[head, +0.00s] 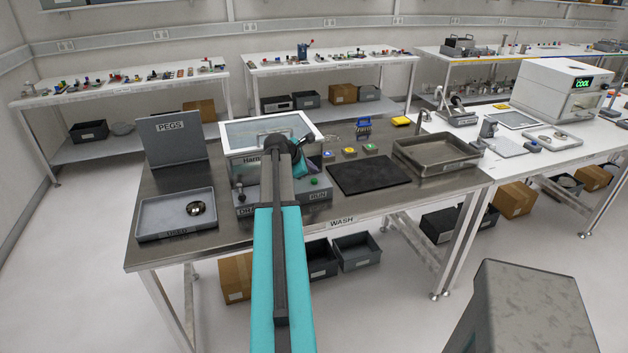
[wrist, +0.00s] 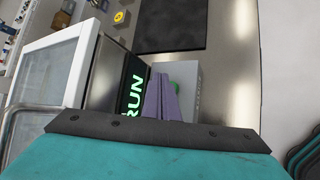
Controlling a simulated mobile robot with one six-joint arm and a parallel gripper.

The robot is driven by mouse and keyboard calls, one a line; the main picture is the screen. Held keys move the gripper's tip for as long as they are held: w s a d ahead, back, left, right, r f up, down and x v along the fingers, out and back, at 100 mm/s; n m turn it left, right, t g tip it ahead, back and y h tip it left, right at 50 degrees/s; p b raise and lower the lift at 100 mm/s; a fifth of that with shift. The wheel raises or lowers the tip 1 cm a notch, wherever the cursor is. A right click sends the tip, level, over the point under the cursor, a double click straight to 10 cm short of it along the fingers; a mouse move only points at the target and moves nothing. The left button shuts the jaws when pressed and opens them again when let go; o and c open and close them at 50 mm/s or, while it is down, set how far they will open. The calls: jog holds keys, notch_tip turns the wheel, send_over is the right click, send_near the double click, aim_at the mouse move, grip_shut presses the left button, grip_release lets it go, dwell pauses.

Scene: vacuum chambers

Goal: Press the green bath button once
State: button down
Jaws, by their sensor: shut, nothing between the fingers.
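The green bath button (head: 314,181) sits on the grey control box (head: 328,194) in front of the bath (head: 262,132), above a RUN label. In the wrist view the green button (wrist: 174,85) shows only partly, behind my gripper (wrist: 162,80). My gripper's fingers are closed together, empty, and overlap the button's left side in that view. I cannot tell whether they touch it. A dark display with green RUN letters (wrist: 132,95) is just left of the fingers. In the head view my arm hides part of the box and bath.
Blue, yellow and green buttons (head: 349,151) stand behind a black mat (head: 368,175) right of the bath. A metal basin (head: 436,155) is farther right. A grey tray (head: 176,215) with a round metal piece and a PEGS case (head: 172,137) are left.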

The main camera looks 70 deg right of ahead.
notch_tip(320, 180, up, 4)
jog(key=shift+r+p, duration=0.1)
jog(key=shift+p, duration=1.15)
